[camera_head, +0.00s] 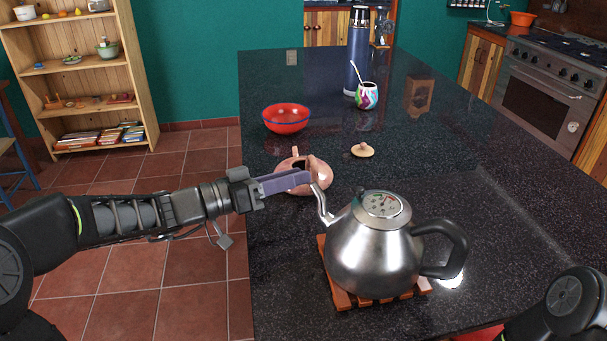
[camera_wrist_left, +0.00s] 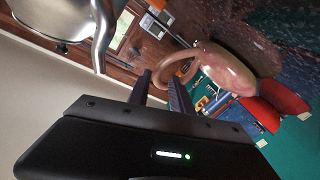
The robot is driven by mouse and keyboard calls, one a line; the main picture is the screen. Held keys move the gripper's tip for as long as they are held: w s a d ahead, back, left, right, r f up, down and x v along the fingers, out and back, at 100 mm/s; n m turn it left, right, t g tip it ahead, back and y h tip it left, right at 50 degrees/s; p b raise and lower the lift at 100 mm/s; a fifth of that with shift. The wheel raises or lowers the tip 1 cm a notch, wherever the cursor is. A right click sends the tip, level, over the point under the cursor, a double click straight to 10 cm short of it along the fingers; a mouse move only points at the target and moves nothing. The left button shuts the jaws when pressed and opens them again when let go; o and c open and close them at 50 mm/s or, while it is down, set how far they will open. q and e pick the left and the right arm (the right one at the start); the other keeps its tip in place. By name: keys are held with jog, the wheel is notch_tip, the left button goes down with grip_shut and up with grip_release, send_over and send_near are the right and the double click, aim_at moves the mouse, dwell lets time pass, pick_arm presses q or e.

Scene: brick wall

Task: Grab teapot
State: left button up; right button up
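The pink teapot (camera_head: 317,168) stands without a lid on the dark counter, left of the steel kettle. My left gripper (camera_head: 308,179) reaches in from the left, and its fingers cover part of the teapot in the head view. In the left wrist view the teapot (camera_wrist_left: 228,68) is at upper right, its looped handle close to the fingertips of the left gripper (camera_wrist_left: 160,76). A gap shows between the fingers, so it is open. Whether the handle touches a finger or lies between them is unclear. A lid (camera_head: 362,150) lies on the counter behind the teapot. My right gripper is out of view.
The steel kettle (camera_head: 370,250) stands on a wooden trivet (camera_head: 341,297), its spout close to the left fingertips. A red bowl (camera_head: 286,119), a colourful cup (camera_head: 367,96) and a blue flask (camera_head: 358,50) stand farther back. The counter (camera_head: 505,225) is clear at right.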

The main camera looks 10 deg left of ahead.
aim_at(315, 175)
pick_arm(q)
jog(key=p+x, duration=0.1)
jog(key=x, duration=0.3)
jog(key=shift+w+d+p, duration=0.15)
jog(key=shift+d+p, duration=0.1)
jog(key=shift+p, duration=0.05)
jog(key=shift+w+d+f, duration=0.1)
jog(key=shift+w+d, duration=0.05)
jog(key=shift+d, duration=0.05)
grip_shut()
dwell(1.4)
